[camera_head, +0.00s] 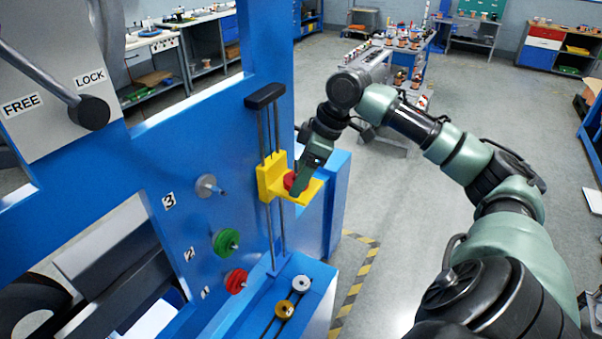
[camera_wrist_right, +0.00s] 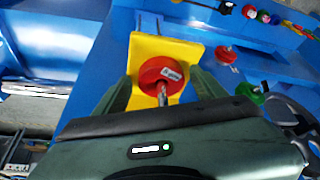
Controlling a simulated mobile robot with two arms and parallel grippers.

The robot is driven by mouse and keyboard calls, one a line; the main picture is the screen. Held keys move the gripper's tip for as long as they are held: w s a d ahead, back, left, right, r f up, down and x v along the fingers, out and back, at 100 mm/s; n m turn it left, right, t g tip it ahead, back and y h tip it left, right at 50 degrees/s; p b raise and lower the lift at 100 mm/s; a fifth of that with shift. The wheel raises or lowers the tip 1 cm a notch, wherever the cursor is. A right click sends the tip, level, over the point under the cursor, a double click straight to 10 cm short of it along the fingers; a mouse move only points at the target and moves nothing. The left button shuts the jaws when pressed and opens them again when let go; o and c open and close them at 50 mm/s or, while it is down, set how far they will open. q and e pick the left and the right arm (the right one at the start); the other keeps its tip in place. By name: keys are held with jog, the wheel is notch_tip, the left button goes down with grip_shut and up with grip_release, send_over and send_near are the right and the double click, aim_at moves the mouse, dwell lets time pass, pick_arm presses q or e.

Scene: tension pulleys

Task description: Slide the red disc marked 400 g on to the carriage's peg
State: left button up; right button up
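The yellow carriage (camera_head: 268,178) sits on two dark vertical rods on the blue frame. A red disc (camera_head: 289,181) is at the carriage, partly hidden by my right gripper (camera_head: 299,187). In the right wrist view the red disc (camera_wrist_right: 160,72) lies against the yellow carriage (camera_wrist_right: 148,50), with a white label too small to read surely. The metal peg (camera_wrist_right: 162,95) shows at the disc's lower part, apparently through it. My right gripper's fingers (camera_wrist_right: 165,88) stand either side of the disc with gaps, so it looks open. My left gripper is out of view.
Left of the carriage, the blue panel holds an empty peg (camera_head: 209,187) by label 3, a green disc (camera_head: 226,242) and another red disc (camera_head: 236,281). A silver disc (camera_head: 301,283) and a gold disc (camera_head: 284,309) sit below. A FREE/LOCK lever (camera_head: 88,111) is upper left.

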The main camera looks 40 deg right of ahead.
jog(key=shift+s+a+f, duration=0.15)
jog(key=shift+f, duration=0.2)
jog(key=shift+r, duration=0.5)
jog(key=b+v, duration=0.1)
jog(key=v, duration=0.6)
jog(key=shift+d+r, duration=0.2)
jog(key=shift+s+f, duration=0.1)
